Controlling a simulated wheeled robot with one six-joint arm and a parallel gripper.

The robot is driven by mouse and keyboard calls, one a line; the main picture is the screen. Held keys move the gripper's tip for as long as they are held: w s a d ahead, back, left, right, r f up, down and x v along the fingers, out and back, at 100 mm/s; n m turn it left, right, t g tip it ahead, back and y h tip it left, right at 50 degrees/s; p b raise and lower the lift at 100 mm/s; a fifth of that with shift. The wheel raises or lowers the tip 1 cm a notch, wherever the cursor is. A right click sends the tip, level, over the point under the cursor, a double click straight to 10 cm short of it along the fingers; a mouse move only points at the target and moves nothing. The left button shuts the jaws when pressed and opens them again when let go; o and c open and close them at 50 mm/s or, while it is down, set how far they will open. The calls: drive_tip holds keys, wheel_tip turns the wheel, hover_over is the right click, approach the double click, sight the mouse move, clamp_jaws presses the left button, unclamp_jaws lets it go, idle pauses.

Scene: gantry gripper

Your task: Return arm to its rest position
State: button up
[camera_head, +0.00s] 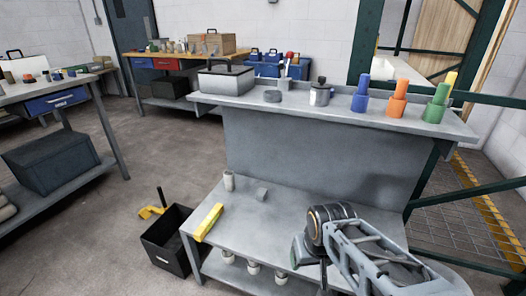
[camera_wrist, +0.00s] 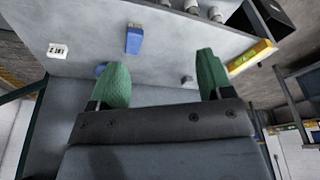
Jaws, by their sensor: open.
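My gripper (camera_head: 303,252) is low over the right part of the grey lower worktop (camera_head: 255,220) in the head view, and my arm hides much of it and the surface behind. In the wrist view my gripper (camera_wrist: 162,70) shows two green fingertips spread wide apart with nothing between them. It is open and empty. A blue block (camera_wrist: 134,38) lies on the worktop beyond the fingers, and a round blue thing (camera_wrist: 101,70) is partly hidden by the left finger.
A black bin (camera_head: 172,240) is on the floor. The upper shelf (camera_head: 310,110) carries a toolbox (camera_head: 226,79) and blue, orange and green cylinders. A green frame stands right.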

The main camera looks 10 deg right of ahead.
drive_tip(key=w+p+v, duration=0.3)
drive_tip(key=p+v, duration=1.1)
drive_tip(key=v, duration=0.1)
drive_tip(key=w+r+p+v, duration=0.1)
drive_tip(key=w+p+v, duration=0.3)
drive_tip(key=p+v, duration=1.1)
drive_tip(key=shift+s+a+r+t, duration=0.15)
drive_tip(key=shift+s+r+t, duration=0.25)
drive_tip(key=shift+r, duration=0.6)
